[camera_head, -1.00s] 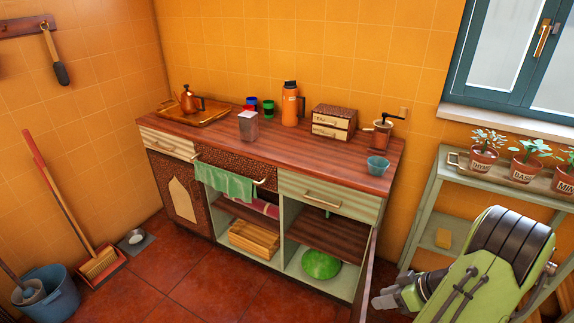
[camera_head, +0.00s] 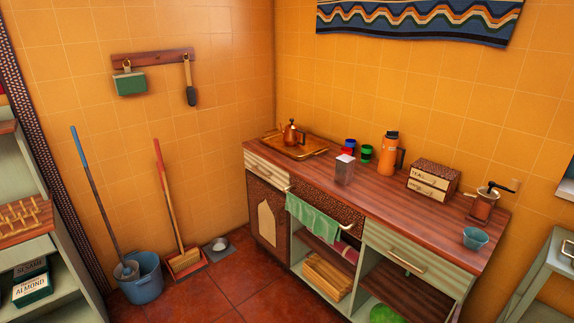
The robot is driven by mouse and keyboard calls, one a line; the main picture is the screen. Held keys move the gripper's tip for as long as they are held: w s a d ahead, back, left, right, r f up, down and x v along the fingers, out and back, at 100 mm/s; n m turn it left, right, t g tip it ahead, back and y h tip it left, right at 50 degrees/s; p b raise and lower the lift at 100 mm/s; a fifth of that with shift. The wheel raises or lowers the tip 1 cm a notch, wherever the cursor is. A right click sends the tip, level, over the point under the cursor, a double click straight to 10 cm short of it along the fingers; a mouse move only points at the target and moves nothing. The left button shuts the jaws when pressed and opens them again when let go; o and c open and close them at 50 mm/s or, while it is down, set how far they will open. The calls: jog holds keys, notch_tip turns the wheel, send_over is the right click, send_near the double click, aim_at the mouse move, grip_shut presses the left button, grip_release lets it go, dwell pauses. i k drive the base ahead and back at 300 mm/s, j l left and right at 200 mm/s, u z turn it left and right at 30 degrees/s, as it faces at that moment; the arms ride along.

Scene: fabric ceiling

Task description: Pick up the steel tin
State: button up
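A small upright grey metal-looking box with a pale top, which looks like the steel tin (camera_head: 345,171), stands on the wooden counter (camera_head: 375,196) near its front edge, left of the middle. Nothing covers it from this view. My gripper is not in view.
Behind the tin are a blue cup (camera_head: 349,147), a green cup (camera_head: 366,154) and an orange flask (camera_head: 389,153). A tray (camera_head: 316,148) with a kettle (camera_head: 292,134) is to the left. A drawer box (camera_head: 433,180), grinder (camera_head: 483,206) and teal bowl (camera_head: 475,238) are to the right.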

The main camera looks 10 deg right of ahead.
aim_at(344, 166)
jog(key=k+l+z, duration=0.15)
jog(key=l, duration=0.35)
jog(key=k+l+z, duration=0.1)
jog(key=l, duration=0.35)
jog(key=k+l+z, duration=0.15)
jog(key=l, duration=0.35)
jog(key=i+j, duration=0.1)
jog(key=j, duration=1.25)
jog(key=i+j, duration=0.1)
jog(key=j, duration=0.3)
jog(key=i+j, duration=0.15)
jog(key=j, duration=0.2)
jog(key=i+j+u, duration=0.1)
jog(key=j, duration=0.3)
jog(key=i+j, duration=0.15)
jog(key=j, duration=0.2)
jog(key=i+j, duration=0.15)
jog(key=j, duration=0.25)
jog(key=i+l, duration=0.1)
jog(key=i, duration=0.5)
jog(key=i+l+u, duration=0.1)
jog(key=i, duration=0.5)
jog(key=i+l, duration=0.6)
